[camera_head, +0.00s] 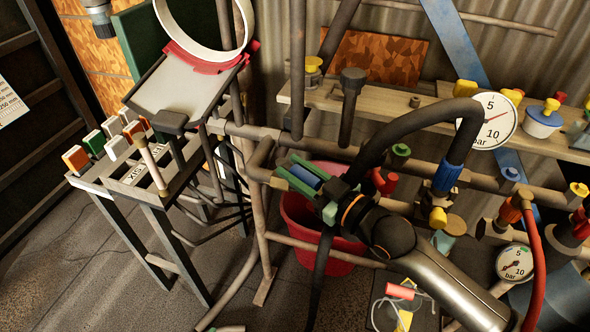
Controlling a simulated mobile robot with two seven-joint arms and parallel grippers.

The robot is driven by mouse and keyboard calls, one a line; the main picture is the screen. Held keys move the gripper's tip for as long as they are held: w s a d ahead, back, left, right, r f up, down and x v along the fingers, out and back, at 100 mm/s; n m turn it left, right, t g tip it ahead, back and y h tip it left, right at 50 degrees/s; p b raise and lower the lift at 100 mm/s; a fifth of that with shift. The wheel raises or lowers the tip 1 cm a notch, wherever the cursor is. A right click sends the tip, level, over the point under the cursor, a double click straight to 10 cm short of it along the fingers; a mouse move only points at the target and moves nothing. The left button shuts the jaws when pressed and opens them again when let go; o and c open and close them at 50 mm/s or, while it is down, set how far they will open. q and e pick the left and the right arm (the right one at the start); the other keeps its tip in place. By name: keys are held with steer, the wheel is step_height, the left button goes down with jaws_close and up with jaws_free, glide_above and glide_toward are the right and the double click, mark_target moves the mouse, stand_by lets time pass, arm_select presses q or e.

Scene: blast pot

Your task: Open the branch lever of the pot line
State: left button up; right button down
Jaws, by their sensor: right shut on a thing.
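My right gripper (298,178) reaches in from the lower right, its green fingers shut on a blue grip (305,176) beside the pipe frame. The blue grip looks like a lever handle; its pivot is hidden behind the gripper, so I cannot tell its angle to the pipe. The pot line's pipe (285,134) runs across behind the gripper to the right. A red handle (384,182) sits just right of the gripper. A thick black hose (405,120) arches over to a blue coupling (448,174). My left gripper does not show.
A red bucket (350,252) stands below the gripper. A pressure gauge (492,121) and a lower gauge (514,263) are at right, near a red hose (536,265). A rack (150,190) with coloured blocks stands left.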

steer(key=c, duration=0.6)
jaws_free()
steer(key=v, duration=1.2)
steer(key=shift+s+d+b, duration=0.2)
steer(key=shift+b, duration=0.15)
